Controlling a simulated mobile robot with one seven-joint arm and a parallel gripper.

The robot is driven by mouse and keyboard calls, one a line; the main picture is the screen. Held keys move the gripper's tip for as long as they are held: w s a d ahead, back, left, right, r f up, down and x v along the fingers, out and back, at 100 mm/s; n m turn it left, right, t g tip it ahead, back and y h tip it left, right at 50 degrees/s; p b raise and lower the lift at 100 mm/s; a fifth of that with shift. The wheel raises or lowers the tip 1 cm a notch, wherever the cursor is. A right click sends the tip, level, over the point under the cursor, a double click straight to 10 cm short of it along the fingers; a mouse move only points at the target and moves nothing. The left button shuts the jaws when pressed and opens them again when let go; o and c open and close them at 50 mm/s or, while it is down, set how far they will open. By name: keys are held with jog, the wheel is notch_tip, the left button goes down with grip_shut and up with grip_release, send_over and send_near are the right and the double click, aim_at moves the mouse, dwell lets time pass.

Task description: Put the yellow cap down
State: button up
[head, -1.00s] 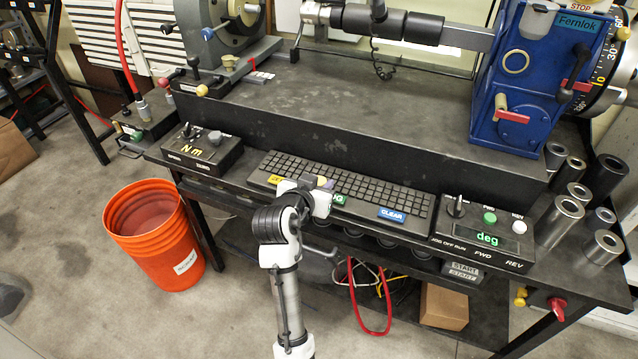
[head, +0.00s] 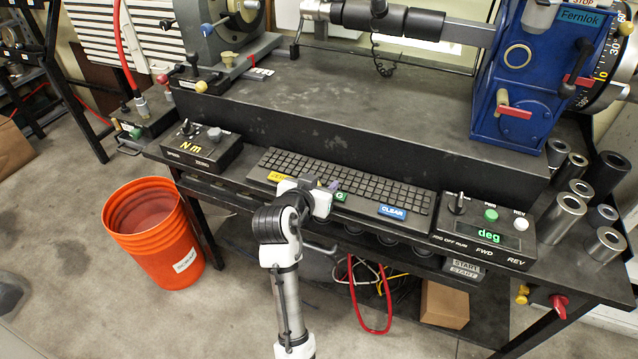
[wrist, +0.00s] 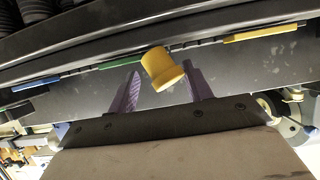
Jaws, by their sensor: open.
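The yellow cap (wrist: 163,70) shows in the wrist view between my gripper's two purple fingers. It is tilted, close to the right finger; whether it touches that finger is hard to tell. A gap separates it from the left finger. My gripper (wrist: 162,88) is open. In the head view my gripper (head: 328,186) is at the front edge of the keyboard (head: 375,188), by the green label. The cap is too small and covered there to make out clearly. What lies under the cap is hidden.
A black control box (head: 484,230) stands right of the keyboard, and another (head: 202,148) stands left. Several metal sockets (head: 563,217) crowd the bench's right end. An orange bucket (head: 152,235) stands on the floor at left. A blue machine (head: 515,100) stands behind.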

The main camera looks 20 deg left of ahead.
jog(key=r+b+v, duration=0.1)
jog(key=v, duration=1.1)
